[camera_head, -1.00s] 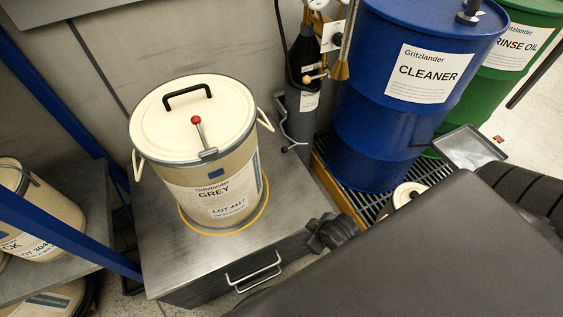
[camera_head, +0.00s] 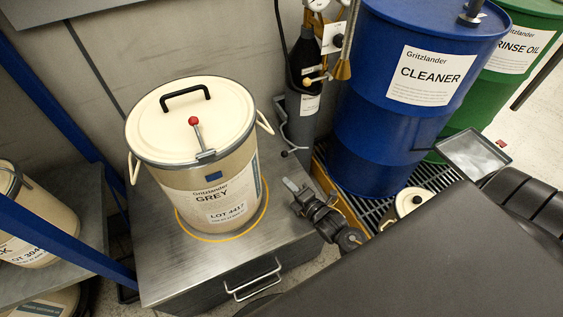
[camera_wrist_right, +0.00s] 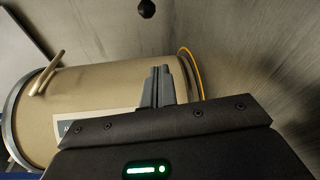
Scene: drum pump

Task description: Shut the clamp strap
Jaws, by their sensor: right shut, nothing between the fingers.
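A cream drum labelled GREY (camera_head: 215,185) stands upright on the grey metal cabinet (camera_head: 160,270). Its clamp strap (camera_head: 150,155) runs around the lid rim. The strap's lever, with a red knob (camera_head: 194,121), stands up from the front latch (camera_head: 206,155) and leans over the lid. My right gripper (camera_head: 291,185) is to the right of the drum, above the cabinet top's right edge, below lid height and apart from the drum. Its fingers (camera_wrist_right: 158,85) are together and empty in the right wrist view, where the drum (camera_wrist_right: 105,90) appears on its side. My left gripper is out of view.
A black grip (camera_head: 185,95) is on the lid and side handles (camera_head: 265,121) flank the drum. A gas bottle (camera_head: 302,95) with gauges and the blue CLEANER drum (camera_head: 375,140) stand to the right. A blue post (camera_head: 65,235) and shelf are left.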

